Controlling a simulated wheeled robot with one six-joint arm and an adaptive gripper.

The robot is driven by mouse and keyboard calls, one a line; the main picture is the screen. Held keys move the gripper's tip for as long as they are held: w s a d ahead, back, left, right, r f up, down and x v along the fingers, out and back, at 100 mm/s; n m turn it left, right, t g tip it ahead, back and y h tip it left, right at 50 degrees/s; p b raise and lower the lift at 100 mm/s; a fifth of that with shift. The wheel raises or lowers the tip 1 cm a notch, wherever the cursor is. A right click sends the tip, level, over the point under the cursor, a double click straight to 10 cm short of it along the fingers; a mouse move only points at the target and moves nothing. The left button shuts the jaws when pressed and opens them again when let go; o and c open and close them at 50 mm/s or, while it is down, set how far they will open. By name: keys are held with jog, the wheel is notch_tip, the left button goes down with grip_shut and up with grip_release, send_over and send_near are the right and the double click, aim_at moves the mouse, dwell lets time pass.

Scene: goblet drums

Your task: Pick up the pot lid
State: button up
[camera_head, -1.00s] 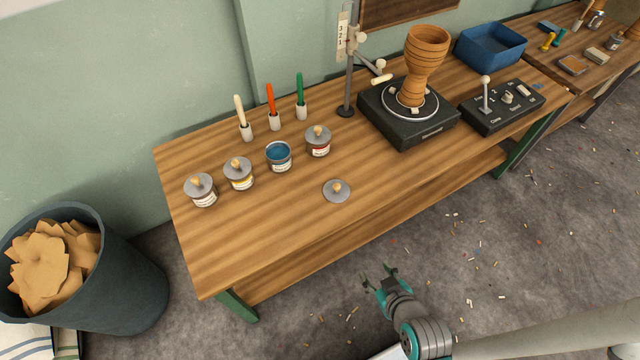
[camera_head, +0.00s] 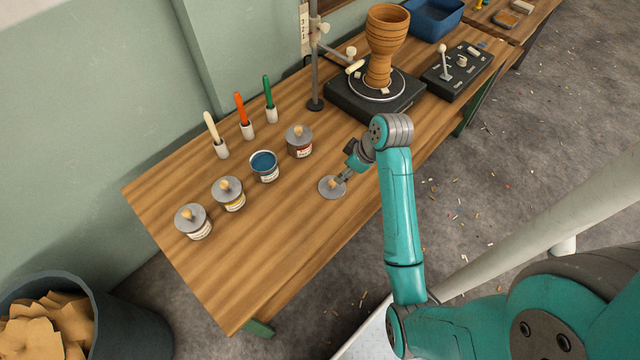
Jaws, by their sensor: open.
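The pot lid (camera_head: 327,191) is a grey disc with a small wooden knob, lying flat on the wooden workbench (camera_head: 265,250) near its front edge. My gripper (camera_head: 340,180) is right at the lid's knob, reaching in from the upper right. Its fingers are open and small in the view; I cannot tell whether they touch the knob. An uncovered pot of blue paint (camera_head: 264,166) stands left of and behind the lid.
Lidded pots with red (camera_head: 299,142), yellow (camera_head: 228,194) and white (camera_head: 193,222) labels stand nearby. Three brushes in holders stand behind them. A turntable (camera_head: 375,97) with a goblet drum (camera_head: 386,45) and a control box (camera_head: 458,70) stand to the right.

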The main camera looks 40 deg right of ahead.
aim_at(333, 182)
jog(key=x, duration=1)
jog(key=shift+w+f, duration=0.1)
jog(key=shift+f, duration=0.15)
grip_shut()
